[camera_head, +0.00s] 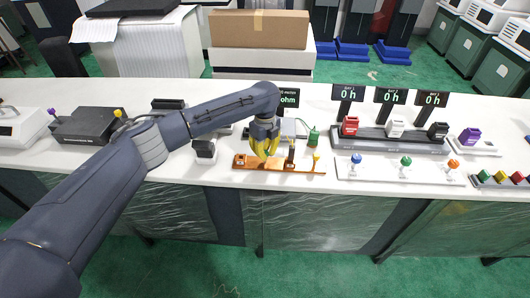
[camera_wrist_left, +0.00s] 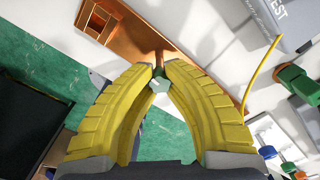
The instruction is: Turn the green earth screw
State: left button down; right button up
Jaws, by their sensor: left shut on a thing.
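A copper bar (camera_head: 290,169) lies along the front of the white table, and it also shows in the left wrist view (camera_wrist_left: 128,22). My left gripper (camera_head: 264,154) has yellow fingers and is down at this bar. In the left wrist view the fingertips (camera_wrist_left: 159,76) close on a small pale-green hexagonal head, the green earth screw (camera_wrist_left: 159,85), at the bar's edge. The fingers hide most of the screw in the head view, so its turn angle cannot be told. My right gripper is in neither view.
A green clamp (camera_head: 313,137) with a cable stands behind the bar; it also shows in the left wrist view (camera_wrist_left: 299,83). An upright terminal (camera_head: 291,153) and a yellow-topped post (camera_head: 315,162) stand on the bar's right part. A white strip with coloured knobs (camera_head: 380,174) lies to the right.

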pick_arm(q)
jog(key=shift+w+a+m, duration=0.1)
jog(key=shift+a+m, duration=0.05)
jog(key=shift+m, duration=0.25)
jog(key=c, duration=1.2)
grip_release()
jog(key=shift+r, duration=0.15)
notch_tip(320, 180, up, 12)
jog(key=shift+f, duration=0.15)
